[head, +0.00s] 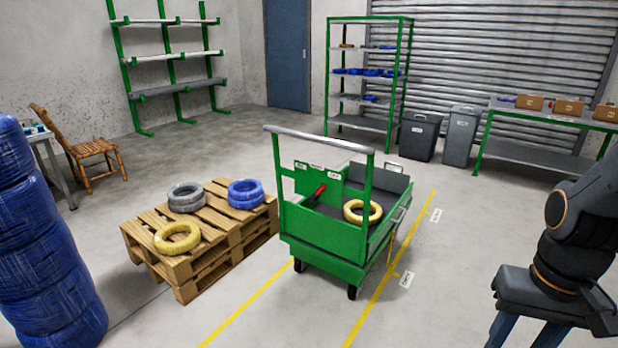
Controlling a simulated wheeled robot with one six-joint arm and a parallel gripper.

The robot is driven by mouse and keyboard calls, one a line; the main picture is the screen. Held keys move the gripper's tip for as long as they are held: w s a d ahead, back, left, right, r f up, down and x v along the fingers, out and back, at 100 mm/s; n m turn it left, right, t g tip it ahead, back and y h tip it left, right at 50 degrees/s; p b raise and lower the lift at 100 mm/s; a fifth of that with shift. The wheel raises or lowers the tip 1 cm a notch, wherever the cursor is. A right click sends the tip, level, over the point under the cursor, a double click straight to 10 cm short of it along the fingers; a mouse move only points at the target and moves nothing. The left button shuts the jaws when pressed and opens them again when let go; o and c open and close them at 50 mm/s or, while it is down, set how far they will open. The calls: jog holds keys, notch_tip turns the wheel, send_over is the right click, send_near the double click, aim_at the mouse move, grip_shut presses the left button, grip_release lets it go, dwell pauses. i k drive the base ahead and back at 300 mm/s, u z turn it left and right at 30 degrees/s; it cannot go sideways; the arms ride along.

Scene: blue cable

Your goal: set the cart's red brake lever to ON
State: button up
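The green cart (322,240) stands on the floor in the middle of the head view, with a grey push handle (318,139) across its top. A small red brake lever (320,190) is on the cart's green panel (318,178), behind the front frame. It appears to lean up and to the right. Small white labels (317,167) sit along the panel's top; their words are too small to read surely. My gripper (522,332) is at the lower right, well apart from the cart. Its two fingers point down and stand apart, with their tips cut off by the picture edge.
A yellow coil (362,211) lies in the cart. A wooden pallet stack (190,262) with several coils stands left of it. Tall blue coils (45,240) are at far left. Yellow floor lines (375,306) flank the cart. The floor between cart and arm is clear.

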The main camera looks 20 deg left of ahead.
aim_at(315, 196)
jog(key=k, duration=0.65)
jog(key=u, duration=0.8)
jog(key=i, duration=1.45)
jog(key=z, duration=0.6)
